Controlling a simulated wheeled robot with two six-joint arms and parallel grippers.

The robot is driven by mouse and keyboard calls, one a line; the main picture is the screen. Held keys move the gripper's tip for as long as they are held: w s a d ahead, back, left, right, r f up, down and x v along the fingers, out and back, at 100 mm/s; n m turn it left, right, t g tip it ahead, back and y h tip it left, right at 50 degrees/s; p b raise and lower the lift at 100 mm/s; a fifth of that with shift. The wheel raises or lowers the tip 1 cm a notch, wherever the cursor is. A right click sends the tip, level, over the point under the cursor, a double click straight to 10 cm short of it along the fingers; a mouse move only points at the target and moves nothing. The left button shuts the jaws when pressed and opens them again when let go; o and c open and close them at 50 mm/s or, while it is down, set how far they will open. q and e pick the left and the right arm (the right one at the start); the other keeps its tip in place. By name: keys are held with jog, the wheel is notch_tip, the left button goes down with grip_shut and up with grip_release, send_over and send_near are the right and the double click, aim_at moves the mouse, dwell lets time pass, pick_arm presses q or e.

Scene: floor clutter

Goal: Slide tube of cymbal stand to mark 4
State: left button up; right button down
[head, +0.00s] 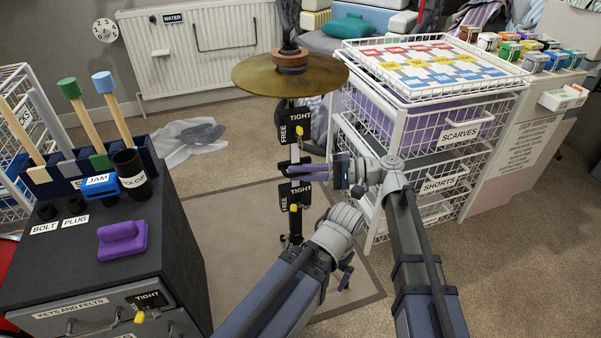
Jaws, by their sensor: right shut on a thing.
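The cymbal stand stands upright mid-view, with a brass cymbal (265,82) on top. Its dark upright carries an upper clamp plate (286,132) and a lower clamp plate (286,191), both lettered FREE and TIGHT. The numbered marks are not readable.
A wire basket unit (437,100) stands close right of the stand. A dark cabinet (90,262) holding tools and a purple block (122,240) is at front left. A grey cloth (190,137) lies on the floor behind. A mat (235,232) lies under the stand.

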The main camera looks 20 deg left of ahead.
aim_at(301, 126)
dwell(0.3)
notch_tip(301, 126, up, 16)
jog(key=p, duration=1.6)
jog(key=shift+r, duration=0.1)
jog(key=shift+w, duration=0.1)
jog(key=c, duration=0.9)
grip_release()
jog(key=shift+d, duration=0.1)
jog(key=v, duration=0.7)
jog(key=shift+d+p, duration=0.35)
